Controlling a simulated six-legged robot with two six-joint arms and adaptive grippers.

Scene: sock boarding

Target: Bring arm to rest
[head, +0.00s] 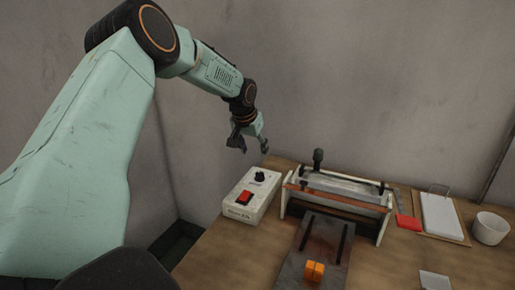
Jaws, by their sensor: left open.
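My left arm comes in from the left and bends down over the back left of the wooden table (225,262). My left gripper (254,150) hangs at its end, open and empty, with its fingers pointing down. It is above and behind the white control box (250,196), which has a red switch and a black knob, and appears apart from it. My right gripper is not in view.
A press-like device (340,191) with a lever stands right of the box. A dark plate (300,260) with an orange block (314,271) lies in front. A red piece (408,222), a clipboard (441,216), a white bowl (489,228) and a pale card (434,280) are at right.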

